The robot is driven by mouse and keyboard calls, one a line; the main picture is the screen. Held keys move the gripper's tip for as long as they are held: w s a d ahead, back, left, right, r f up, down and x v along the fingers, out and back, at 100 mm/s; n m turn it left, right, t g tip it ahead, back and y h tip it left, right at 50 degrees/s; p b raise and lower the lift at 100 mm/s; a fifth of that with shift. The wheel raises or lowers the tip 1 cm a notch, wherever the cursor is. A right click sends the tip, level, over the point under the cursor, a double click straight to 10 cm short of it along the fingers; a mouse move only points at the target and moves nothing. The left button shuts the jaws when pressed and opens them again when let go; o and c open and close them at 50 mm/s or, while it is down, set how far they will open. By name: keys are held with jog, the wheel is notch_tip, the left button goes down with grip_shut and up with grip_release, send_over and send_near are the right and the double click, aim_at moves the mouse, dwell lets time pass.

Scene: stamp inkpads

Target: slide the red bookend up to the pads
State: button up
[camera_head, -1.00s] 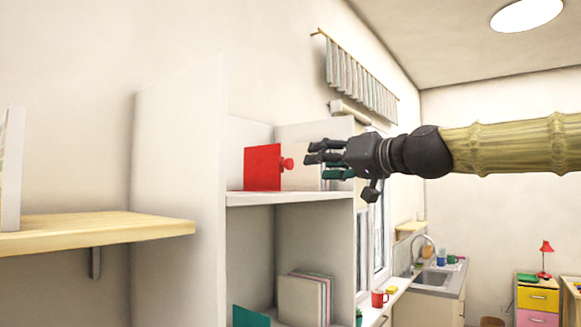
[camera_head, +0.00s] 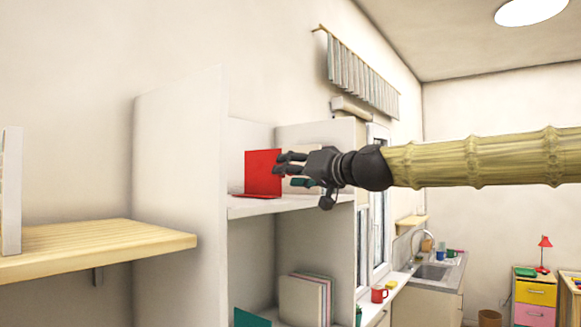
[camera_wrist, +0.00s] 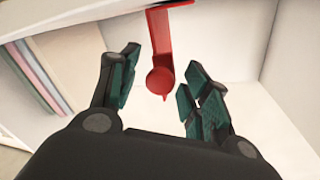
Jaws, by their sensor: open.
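The red bookend (camera_head: 262,172) stands upright on the upper shelf of the white cabinet (camera_head: 290,206). In the wrist view the bookend (camera_wrist: 161,35) shows from above, its round red knob (camera_wrist: 160,81) lying between my spread fingers. My gripper (camera_head: 283,168) is open at the bookend's right side in the head view and hides the knob there; the gripper also shows in the wrist view (camera_wrist: 161,68). I cannot tell whether a finger touches. A row of upright thin pads (camera_wrist: 40,75) stands left of the bookend in the wrist view. In the head view a pale block (camera_head: 301,186) shows partly behind my gripper.
The cabinet's tall left side panel (camera_head: 180,145) rises beside the bookend. Several thin upright items (camera_head: 305,298) and a teal piece (camera_head: 250,318) stand on the lower shelf. A wooden shelf (camera_head: 100,243) is at left. In the wrist view, bare shelf lies right of the bookend.

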jog(key=shift+w+a, duration=0.2)
jog(key=shift+w, duration=0.05)
